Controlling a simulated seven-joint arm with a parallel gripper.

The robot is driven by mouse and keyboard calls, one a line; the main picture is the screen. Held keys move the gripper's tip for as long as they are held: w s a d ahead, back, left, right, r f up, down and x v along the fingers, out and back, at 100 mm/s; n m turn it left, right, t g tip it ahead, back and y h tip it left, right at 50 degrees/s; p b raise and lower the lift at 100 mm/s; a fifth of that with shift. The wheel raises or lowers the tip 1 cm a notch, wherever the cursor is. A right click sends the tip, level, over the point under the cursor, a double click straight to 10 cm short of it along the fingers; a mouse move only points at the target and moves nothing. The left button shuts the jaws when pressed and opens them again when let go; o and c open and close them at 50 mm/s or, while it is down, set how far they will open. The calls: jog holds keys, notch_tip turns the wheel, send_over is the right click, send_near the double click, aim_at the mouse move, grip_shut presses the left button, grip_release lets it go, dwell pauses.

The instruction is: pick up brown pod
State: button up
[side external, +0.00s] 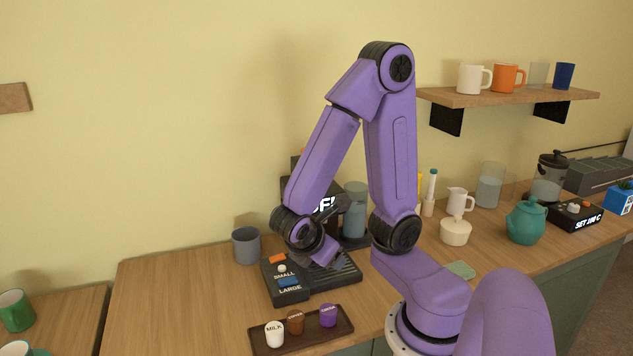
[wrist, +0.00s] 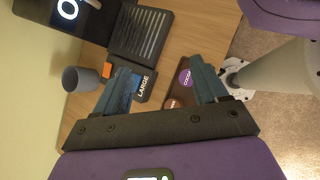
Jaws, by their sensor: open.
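The brown pod (side external: 295,322) stands upright between a white pod (side external: 275,334) marked MILK and a purple pod (side external: 328,315) on a dark tray (side external: 343,331) at the counter's front. In the wrist view the brown pod (wrist: 171,103) is partly hidden near the right finger, and the purple pod (wrist: 185,77) lies beside that finger. My gripper (wrist: 158,68) is open, with nothing between its fingers. In the side view my gripper (side external: 322,257) is above the coffee machine's base, behind the tray and apart from the pods.
The black coffee machine (side external: 315,288) has SMALL and LARGE buttons and stands behind the tray. A grey cup (side external: 246,246) is left of it. A teal teapot (side external: 526,222), a white sugar bowl (side external: 455,232) and a glass jug stand right. The counter left of the tray is clear.

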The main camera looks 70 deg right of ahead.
jog(key=w+d+r+n+t+h, duration=0.3)
jog(key=w+d+n+h, duration=0.35)
jog(key=w+h, duration=0.25)
jog(key=shift+m, duration=0.25)
jog(key=shift+w+d+r, duration=0.2)
jog(key=shift+w+d, duration=0.45)
jog(key=shift+d, duration=2.2)
jog(key=shift+w+d+r, duration=0.15)
jog(key=shift+w+d, duration=0.45)
jog(key=shift+d, duration=2.3)
jog(key=shift+w+d+r, duration=0.2)
jog(key=shift+w+d, duration=0.45)
jog(key=shift+d, duration=2.2)
jog(key=c, duration=1.1)
